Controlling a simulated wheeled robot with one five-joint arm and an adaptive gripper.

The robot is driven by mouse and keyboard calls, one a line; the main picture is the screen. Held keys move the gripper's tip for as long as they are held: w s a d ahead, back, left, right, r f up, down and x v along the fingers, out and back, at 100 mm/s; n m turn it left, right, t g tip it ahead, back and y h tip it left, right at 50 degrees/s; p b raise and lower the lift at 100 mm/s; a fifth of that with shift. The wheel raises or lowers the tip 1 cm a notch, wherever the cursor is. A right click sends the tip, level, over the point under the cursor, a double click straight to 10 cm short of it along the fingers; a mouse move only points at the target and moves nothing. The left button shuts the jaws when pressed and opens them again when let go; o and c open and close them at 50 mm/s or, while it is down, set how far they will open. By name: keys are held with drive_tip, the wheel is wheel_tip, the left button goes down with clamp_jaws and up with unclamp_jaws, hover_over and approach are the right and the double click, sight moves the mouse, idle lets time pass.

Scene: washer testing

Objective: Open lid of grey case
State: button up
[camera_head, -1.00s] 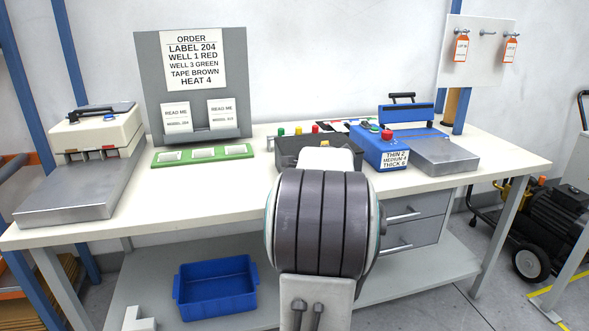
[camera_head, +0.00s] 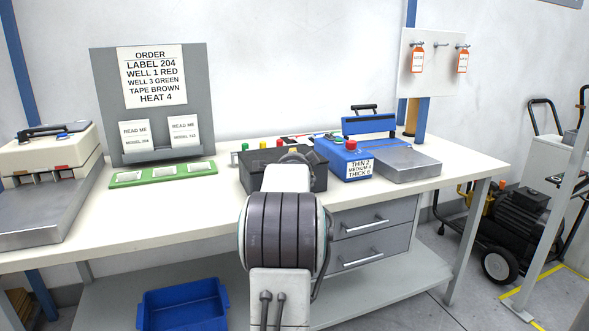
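A dark grey box (camera_head: 254,172), which may be the grey case, sits on the workbench in the middle of the view, just beyond my arm. Its right part is partly hidden by my arm, and I cannot make out a lid or tell its state. My arm reaches forward toward the box. A dark curved shape at the arm's far end, over the box, may be part of my gripper (camera_head: 297,158). Its fingertips are not clear, and I cannot tell whether it touches the box.
A blue control unit (camera_head: 345,162) and a blue sealer with a metal plate (camera_head: 408,165) stand right of the box. A green tray (camera_head: 163,174), a grey order board (camera_head: 108,100) and a cream press (camera_head: 48,155) are left. A blue bin (camera_head: 183,305) sits below.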

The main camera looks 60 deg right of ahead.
drive_tip(key=shift+d, duration=0.2)
drive_tip(key=shift+c, duration=0.3)
clamp_jaws()
